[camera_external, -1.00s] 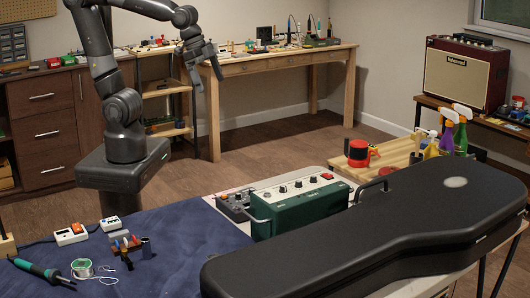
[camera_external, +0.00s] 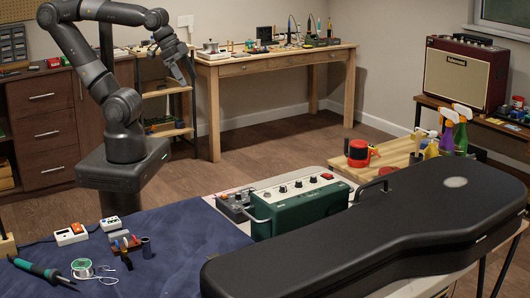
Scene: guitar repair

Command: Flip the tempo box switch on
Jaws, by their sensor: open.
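My gripper (camera_external: 184,74) is raised in the air at the upper left, above and well behind the work table. It is open with nothing visible between its fingers. I cannot tell for sure which unit is the tempo box. A white box with an orange switch (camera_external: 70,234) lies at the left of the blue mat, with a smaller white box (camera_external: 110,224) to its right. A green box (camera_external: 300,205) with dark knobs and a red button stands near the table's middle. The gripper is apart from all of these, and switch positions are too small to read.
A black guitar case (camera_external: 370,235) fills the table's right side. A soldering iron (camera_external: 40,270), a solder spool (camera_external: 83,268) and small tools lie on the blue mat (camera_external: 195,255). Small pedals (camera_external: 233,205) stand left of the green box. The mat's middle is clear.

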